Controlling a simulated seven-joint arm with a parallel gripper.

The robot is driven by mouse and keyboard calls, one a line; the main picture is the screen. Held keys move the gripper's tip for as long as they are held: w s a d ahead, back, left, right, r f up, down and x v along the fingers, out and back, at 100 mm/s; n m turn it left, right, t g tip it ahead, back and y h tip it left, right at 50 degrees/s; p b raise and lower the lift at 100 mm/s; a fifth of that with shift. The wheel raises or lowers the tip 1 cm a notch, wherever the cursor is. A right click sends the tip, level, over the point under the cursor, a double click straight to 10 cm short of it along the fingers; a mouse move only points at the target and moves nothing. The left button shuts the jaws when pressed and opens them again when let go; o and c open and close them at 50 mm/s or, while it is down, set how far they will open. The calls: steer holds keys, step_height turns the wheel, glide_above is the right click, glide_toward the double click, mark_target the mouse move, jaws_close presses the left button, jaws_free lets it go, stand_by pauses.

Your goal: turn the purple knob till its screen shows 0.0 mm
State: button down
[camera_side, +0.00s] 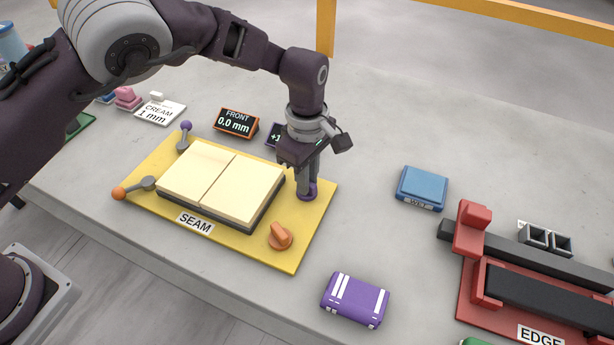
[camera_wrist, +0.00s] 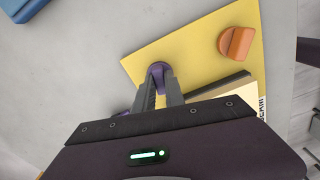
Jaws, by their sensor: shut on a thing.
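The purple knob (camera_side: 312,191) sits at the right back corner of the yellow board (camera_side: 307,238) marked SEAM. My gripper (camera_side: 307,188) points down and is shut on the knob. The wrist view shows the purple knob (camera_wrist: 159,72) between the fingertips (camera_wrist: 160,84). The purple-edged screen (camera_side: 276,135) behind the board is mostly hidden by my gripper; only "+1" shows, and the rest of its reading cannot be seen. An orange-edged screen (camera_side: 236,123) to its left reads FRONT 0.0 mm.
Two cream tiles (camera_side: 222,180) lie side by side on the board. An orange knob (camera_side: 280,236) and two levers (camera_side: 135,188) are on it too. A blue WET block (camera_side: 422,188), a purple block (camera_side: 355,300) and the red EDGE fixture (camera_side: 530,290) stand to the right.

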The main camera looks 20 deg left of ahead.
steer(key=m, duration=0.4)
steer(key=shift+m, duration=0.3)
steer(key=m, duration=0.4)
steer(key=shift+m, duration=0.3)
steer(key=m, duration=0.4)
steer(key=shift+m, duration=2.1)
steer(key=c, duration=1.4)
jaws_free()
steer(key=shift+r, duration=0.1)
